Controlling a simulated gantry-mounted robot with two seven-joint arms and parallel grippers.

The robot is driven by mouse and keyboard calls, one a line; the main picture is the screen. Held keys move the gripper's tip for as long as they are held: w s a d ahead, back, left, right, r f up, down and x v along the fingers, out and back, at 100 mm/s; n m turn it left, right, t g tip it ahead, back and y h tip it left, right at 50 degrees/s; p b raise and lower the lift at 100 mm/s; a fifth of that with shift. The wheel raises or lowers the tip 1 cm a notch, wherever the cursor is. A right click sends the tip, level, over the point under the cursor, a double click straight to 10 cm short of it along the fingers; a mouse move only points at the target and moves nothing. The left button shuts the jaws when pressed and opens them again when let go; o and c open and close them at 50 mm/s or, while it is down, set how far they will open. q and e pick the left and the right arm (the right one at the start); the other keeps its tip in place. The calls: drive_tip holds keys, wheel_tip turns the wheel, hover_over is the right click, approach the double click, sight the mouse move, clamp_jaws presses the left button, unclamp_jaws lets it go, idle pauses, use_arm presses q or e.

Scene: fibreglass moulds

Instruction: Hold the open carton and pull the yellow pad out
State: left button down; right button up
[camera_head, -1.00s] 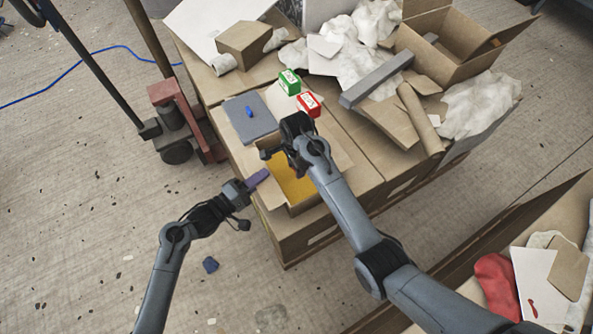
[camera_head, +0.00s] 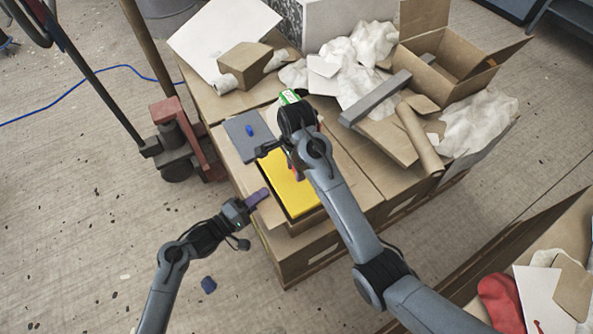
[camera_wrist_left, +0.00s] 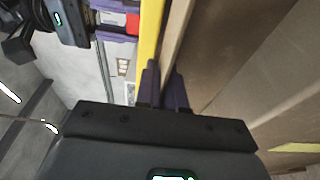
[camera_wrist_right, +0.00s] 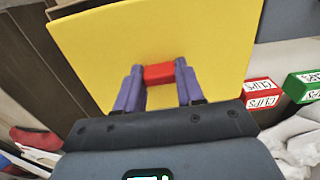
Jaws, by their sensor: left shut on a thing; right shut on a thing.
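The yellow pad (camera_head: 285,187) shows above the opening of the open carton (camera_head: 304,223) in the head view. My right gripper (camera_wrist_right: 160,82) is shut on the pad's red handle (camera_wrist_right: 159,73). In the head view my right arm hides that grip. My left gripper (camera_head: 257,197) is at the carton's left side. In the left wrist view its purple fingertips (camera_wrist_left: 163,88) are shut on the carton wall (camera_wrist_left: 178,40). The pad (camera_wrist_left: 150,30) stands up beside that wall. Whether the pad's lower edge is inside the carton is hidden.
A grey pad with a blue item (camera_head: 249,130) lies behind the carton. A green clips box (camera_wrist_right: 304,86) and a red clips box (camera_wrist_right: 262,94) stand nearby. Cardboard and crumpled white wrapping (camera_head: 365,85) fill the back right. A red pallet jack (camera_head: 176,135) stands at left.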

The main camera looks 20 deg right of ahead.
sight(297, 185)
use_arm(q)
drive_tip(key=c, duration=1.2)
unclamp_jaws()
drive_tip(key=shift+o, duration=0.2)
drive_tip(key=shift+a, duration=0.1)
drive_tip(key=v, duration=1.2)
drive_tip(key=shift+r, duration=0.1)
drive_tip(key=x, duration=1.2)
drive_tip(key=shift+d, duration=0.25)
drive_tip(key=shift+s+a, duration=0.1)
drive_tip(key=shift+a, duration=0.15)
use_arm(e)
wheel_tip(297, 185, down, 7)
drive_tip(key=shift+s+a+f, duration=0.1)
drive_tip(key=shift+f, duration=0.1)
use_arm(q)
drive_tip(key=shift+d, duration=0.15)
use_arm(e)
drive_tip(key=shift+f, duration=1.1)
